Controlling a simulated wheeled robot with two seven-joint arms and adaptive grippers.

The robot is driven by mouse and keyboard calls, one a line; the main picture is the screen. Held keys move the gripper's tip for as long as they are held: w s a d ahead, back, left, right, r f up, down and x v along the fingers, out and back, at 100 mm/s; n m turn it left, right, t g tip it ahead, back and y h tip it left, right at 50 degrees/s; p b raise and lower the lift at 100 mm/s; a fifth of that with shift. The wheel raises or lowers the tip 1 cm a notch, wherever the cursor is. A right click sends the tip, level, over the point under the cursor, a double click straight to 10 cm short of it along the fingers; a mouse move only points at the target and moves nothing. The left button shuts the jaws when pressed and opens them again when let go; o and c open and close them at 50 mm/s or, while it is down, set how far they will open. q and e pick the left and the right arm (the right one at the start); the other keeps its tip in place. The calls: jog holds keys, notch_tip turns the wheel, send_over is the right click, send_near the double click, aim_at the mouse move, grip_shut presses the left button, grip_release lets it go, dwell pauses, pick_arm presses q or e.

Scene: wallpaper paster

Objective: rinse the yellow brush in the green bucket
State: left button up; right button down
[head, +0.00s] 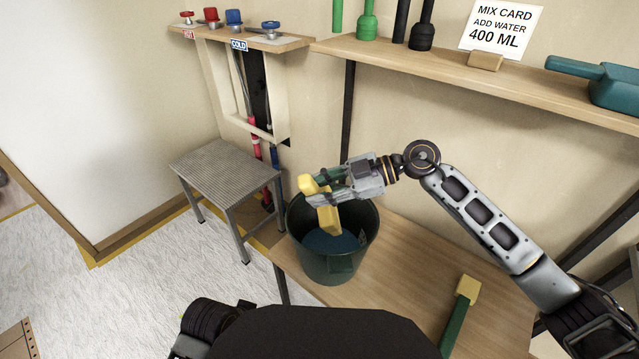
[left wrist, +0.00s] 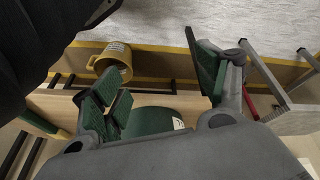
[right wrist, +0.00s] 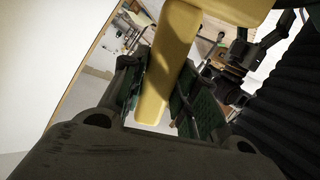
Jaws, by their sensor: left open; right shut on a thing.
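The yellow brush (head: 328,217) is in my right gripper (head: 312,196), which is shut on it. The gripper holds it over the mouth of the green bucket (head: 328,268); its lower end overlaps the opening, but I cannot tell if it touches the dark water (head: 338,241). In the right wrist view the yellow brush (right wrist: 167,75) runs between the fingers (right wrist: 160,100). My left gripper (left wrist: 165,80) is open and empty in its wrist view, with a green curved surface (left wrist: 152,122), probably the bucket, beyond it.
A yellow-headed tool with a green handle (head: 457,318) lies on the wooden bench (head: 405,262). A grey metal step stool (head: 222,172) stands left of the bucket. A shelf (head: 460,74) runs above. A yellow bucket (left wrist: 112,58) shows in the left wrist view.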

aim_at(320, 214)
jog(key=shift+f, duration=0.7)
jog(key=shift+f+b, duration=0.35)
jog(key=shift+f, duration=3)
jog(key=shift+f+b, duration=0.3)
jog(key=shift+f, duration=1.75)
pick_arm(q)
jog(key=shift+t+h, duration=0.3)
jog(key=f, duration=0.2)
jog(key=d+f, duration=0.1)
jog(key=f, duration=0.1)
jog(key=shift+w+d, duration=0.1)
jog(key=shift+w, duration=0.15)
jog(key=shift+r, duration=0.2)
pick_arm(e)
jog(key=shift+f, duration=1.4)
jog(key=shift+a, duration=0.15)
